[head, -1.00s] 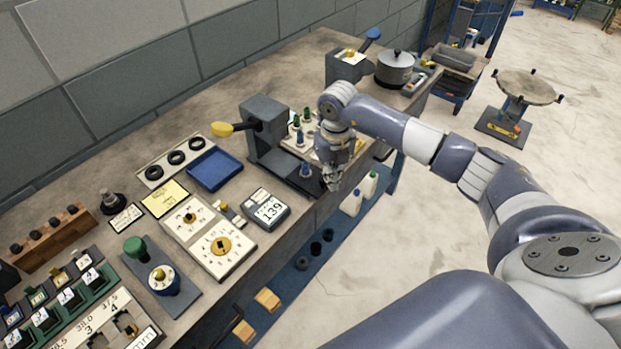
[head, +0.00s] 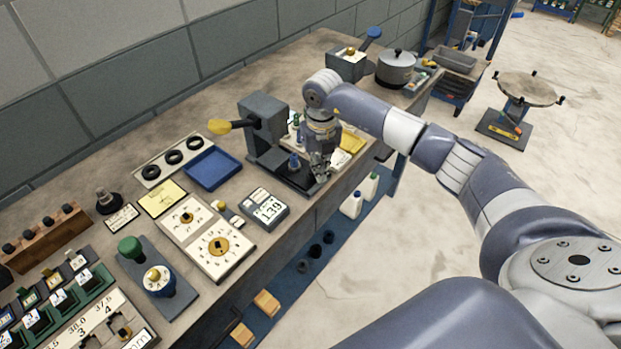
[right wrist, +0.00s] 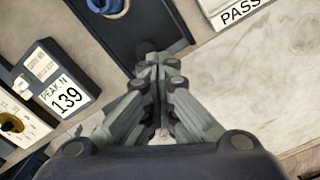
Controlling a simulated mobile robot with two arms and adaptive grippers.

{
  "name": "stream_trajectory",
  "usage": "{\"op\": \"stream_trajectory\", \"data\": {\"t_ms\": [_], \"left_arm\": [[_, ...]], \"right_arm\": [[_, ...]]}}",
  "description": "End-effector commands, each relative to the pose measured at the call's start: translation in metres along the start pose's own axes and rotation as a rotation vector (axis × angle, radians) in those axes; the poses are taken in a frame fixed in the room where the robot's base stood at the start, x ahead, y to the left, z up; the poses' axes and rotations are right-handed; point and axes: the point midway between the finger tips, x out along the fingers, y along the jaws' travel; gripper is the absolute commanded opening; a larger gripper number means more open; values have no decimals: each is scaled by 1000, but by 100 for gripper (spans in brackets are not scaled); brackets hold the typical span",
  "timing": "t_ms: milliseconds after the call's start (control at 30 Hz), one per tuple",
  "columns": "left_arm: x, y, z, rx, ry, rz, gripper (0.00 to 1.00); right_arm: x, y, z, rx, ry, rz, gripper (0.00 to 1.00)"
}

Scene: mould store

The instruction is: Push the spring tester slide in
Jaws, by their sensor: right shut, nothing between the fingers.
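The spring tester (head: 265,128) is a grey upright with a yellow-handled lever, standing on the bench. Its dark slide (head: 299,181) reaches from the upright toward the bench's front edge; a blue-topped piece (head: 294,161) sits on it. My right gripper (head: 320,176) is shut and empty at the slide's front end. In the right wrist view, the closed fingertips (right wrist: 158,60) are right at a dark round knob (right wrist: 147,47) on the end of the slide (right wrist: 150,22); contact seems likely, but the fingers partly cover it. My left gripper is out of view.
The peak readout (head: 267,206) showing 139 stands left of the slide. A blue tray (head: 212,168) lies further left. A yellow tray (head: 351,143) and a PASS label (right wrist: 240,10) are on the right. White bottles (head: 352,204) stand below the bench edge.

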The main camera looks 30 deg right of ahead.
Motion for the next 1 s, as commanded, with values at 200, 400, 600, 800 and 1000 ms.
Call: {"op": "stream_trajectory", "data": {"t_ms": [200,400,600,800,1000], "left_arm": [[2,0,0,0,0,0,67],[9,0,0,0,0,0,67],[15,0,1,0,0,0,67],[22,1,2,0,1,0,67],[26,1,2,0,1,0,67]], "right_arm": [[12,2,-7,-5,24,-5,0],[13,6,2,-4,23,-4,0],[13,11,10,-5,23,-4,0],[14,16,19,-5,24,-4,0],[13,20,26,-4,24,-5,0]]}}
